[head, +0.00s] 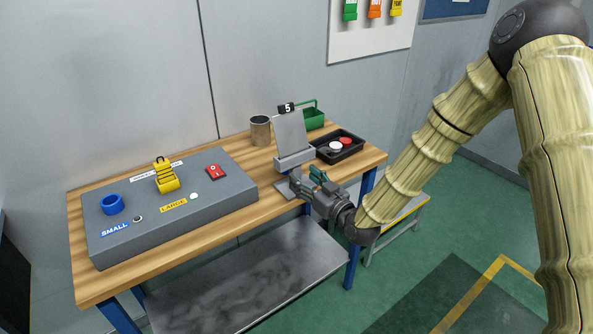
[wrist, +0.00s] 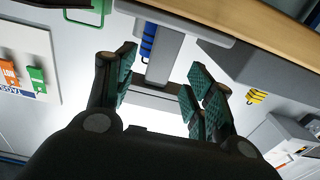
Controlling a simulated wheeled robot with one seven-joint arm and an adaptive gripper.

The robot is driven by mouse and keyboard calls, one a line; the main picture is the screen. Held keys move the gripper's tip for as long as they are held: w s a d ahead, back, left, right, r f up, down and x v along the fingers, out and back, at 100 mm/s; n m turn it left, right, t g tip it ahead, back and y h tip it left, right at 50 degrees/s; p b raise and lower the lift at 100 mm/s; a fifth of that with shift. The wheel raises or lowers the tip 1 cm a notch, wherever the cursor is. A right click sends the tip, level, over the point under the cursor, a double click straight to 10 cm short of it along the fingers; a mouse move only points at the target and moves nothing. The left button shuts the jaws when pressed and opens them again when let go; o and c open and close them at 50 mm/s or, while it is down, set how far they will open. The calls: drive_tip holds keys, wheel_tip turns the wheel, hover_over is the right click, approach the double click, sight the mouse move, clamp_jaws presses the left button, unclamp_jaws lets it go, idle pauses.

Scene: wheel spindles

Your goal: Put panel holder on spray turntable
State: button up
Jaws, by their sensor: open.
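A grey upright panel in a grey block base, which I take to be the panel holder (head: 292,160), stands near the right end of the workbench in the head view, beneath a black "5" tag. My gripper (head: 308,181) is open just in front of and below it. In the wrist view, which is turned over, a grey post (wrist: 163,62) with a crossbar lies between the spread fingers of my gripper (wrist: 163,78), without clear contact. A blue ribbed piece (wrist: 148,42) is beside the post. I cannot identify the spray turntable with certainty.
A grey control box (head: 180,205) with a blue ring, yellow piece and red switch fills the bench's left. A metal cup (head: 260,130), green basket (head: 314,119) and black tray (head: 338,156) with red and white discs stand near the holder. A lower shelf (head: 250,280) is clear.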

sight(298, 174)
drive_tip(key=shift+f+p+x, duration=0.15)
drive_tip(key=shift+p+x, duration=0.3)
drive_tip(key=shift+x, duration=0.85)
drive_tip(key=shift+f+p+x, duration=0.1)
drive_tip(key=shift+p+x, duration=0.35)
drive_tip(key=shift+x, duration=0.85)
clamp_jaws()
